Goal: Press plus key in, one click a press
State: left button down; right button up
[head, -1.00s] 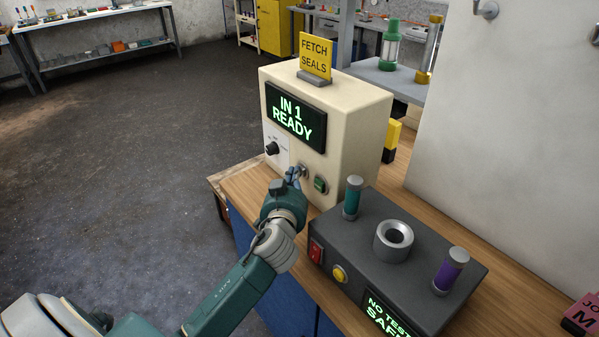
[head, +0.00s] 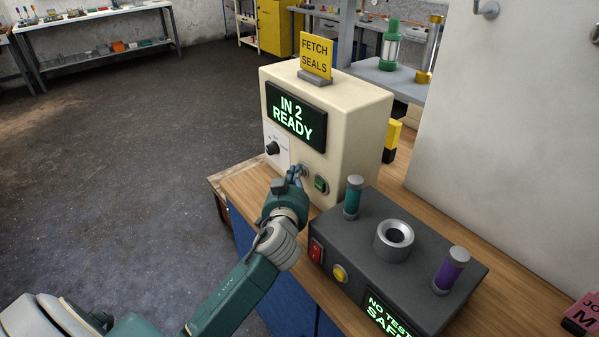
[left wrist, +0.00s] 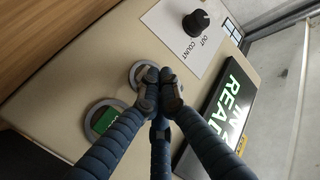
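The cream control box (head: 345,130) stands on the bench, its display (head: 296,118) reading "IN 2 READY". My left gripper (head: 297,172) is shut and empty, fingertips together at a grey-ringed key (head: 305,171) on the box's front. In the left wrist view, the fingertips (left wrist: 160,88) cover most of this key's ring (left wrist: 136,72); its face and any plus mark are hidden. I cannot tell whether the tips touch it. A green ringed key (head: 321,184) sits just right of it; it also shows in the left wrist view (left wrist: 104,119). My right gripper is not in view.
A black knob (head: 272,148) sits left of the keys, on a white panel labelled "OUT COUNT" in the wrist view. A dark tester box (head: 410,250) with teal and purple posts stands close right of my left arm. A yellow "FETCH SEALS" sign (head: 316,56) tops the box.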

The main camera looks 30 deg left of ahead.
pick_arm(q)
jog(key=shift+d+f, duration=0.1)
jog(key=shift+d, duration=0.1)
dwell(0.6)
jog(key=shift+s, duration=0.1)
jog(key=s+a+p, duration=0.1)
jog(key=s+a, duration=0.1)
jog(key=s, duration=0.3)
jog(key=shift+s+a, duration=0.2)
jog(key=shift+s, duration=0.05)
jog(key=shift+a, duration=0.1)
dwell(1.7)
